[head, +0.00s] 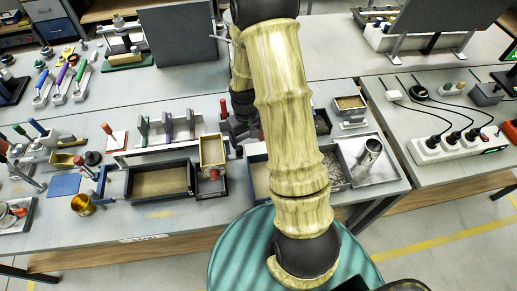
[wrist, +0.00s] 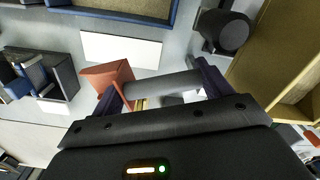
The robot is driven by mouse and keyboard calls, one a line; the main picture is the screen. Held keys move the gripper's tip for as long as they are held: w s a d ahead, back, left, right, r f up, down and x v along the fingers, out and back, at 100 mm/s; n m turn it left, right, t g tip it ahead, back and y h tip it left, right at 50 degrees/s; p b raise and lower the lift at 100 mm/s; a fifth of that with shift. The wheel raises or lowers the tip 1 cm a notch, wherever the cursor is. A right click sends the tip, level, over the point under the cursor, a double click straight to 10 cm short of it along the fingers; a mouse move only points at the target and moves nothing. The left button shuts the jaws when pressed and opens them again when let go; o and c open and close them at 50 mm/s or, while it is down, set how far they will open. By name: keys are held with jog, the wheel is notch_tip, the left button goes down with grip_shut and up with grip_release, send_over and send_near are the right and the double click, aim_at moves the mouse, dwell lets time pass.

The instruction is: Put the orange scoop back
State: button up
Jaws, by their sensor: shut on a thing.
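The orange scoop (wrist: 104,76) shows in the wrist view, at the left finger of my gripper (wrist: 163,88). A grey cylinder (wrist: 160,84), which looks like its handle, lies across between the two fingers. My gripper is shut on the scoop. In the head view my arm covers much of the middle of the bench, and the dark gripper (head: 238,124) shows only partly beside it. I cannot make out the scoop there. Exactly how the fingers meet the handle is hard to tell.
A white plate (wrist: 120,50) and a dark round-ended part (wrist: 226,32) lie close by, with a tan-walled box (wrist: 285,60) at the right. In the head view a sand tray (head: 160,196), a divider rack (head: 165,140) and a metal tray with a cylinder (head: 385,172) crowd the bench.

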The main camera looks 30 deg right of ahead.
jog(key=shift+f+p, duration=0.6)
jog(key=shift+f, duration=2)
jog(key=shift+f, duration=0.1)
jog(key=shift+f+p, duration=0.6)
jog(key=shift+f, duration=1.4)
jog(key=shift+f, duration=0.15)
jog(key=o, duration=1.2)
jog(key=shift+r, duration=0.3)
